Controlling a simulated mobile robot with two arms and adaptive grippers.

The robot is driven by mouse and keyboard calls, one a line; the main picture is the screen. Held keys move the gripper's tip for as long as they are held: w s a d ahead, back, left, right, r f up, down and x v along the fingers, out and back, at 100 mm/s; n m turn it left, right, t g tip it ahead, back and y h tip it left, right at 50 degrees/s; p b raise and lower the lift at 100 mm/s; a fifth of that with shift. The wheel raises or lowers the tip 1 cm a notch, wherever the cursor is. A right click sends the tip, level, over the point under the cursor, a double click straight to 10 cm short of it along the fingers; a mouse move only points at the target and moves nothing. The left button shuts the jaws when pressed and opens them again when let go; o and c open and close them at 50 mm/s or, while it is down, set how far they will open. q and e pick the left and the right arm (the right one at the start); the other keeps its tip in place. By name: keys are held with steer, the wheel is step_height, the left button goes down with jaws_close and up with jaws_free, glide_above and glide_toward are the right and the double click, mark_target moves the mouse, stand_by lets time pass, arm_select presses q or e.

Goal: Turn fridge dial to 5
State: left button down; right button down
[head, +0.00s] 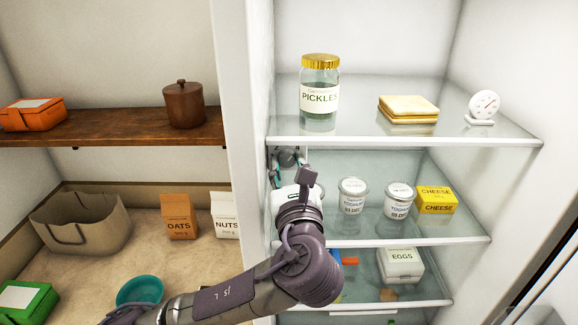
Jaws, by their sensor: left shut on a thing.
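My left arm comes in from the bottom left and reaches into the open fridge. My left gripper (287,160) is at the fridge's left inner wall, just below the top glass shelf. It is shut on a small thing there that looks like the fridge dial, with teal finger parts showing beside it. My right gripper is not in view.
The top fridge shelf (390,140) holds a pickles jar (319,95), stacked yellow slices (408,109) and a white round gauge (483,106). Below are yoghurt pots (399,202), cheese (436,200) and an egg box (400,266). Open shelving with a basket (80,222) stands left.

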arm_select(q)
steer(key=shift+f, duration=0.15)
steer(key=c, duration=1.1)
jaws_free()
steer(key=shift+s, duration=0.1)
steer(key=s, duration=0.4)
steer(key=s+d, duration=0.1)
steer(key=s, duration=0.7)
steer(key=shift+d+f, duration=0.2)
steer(key=shift+f, duration=0.2)
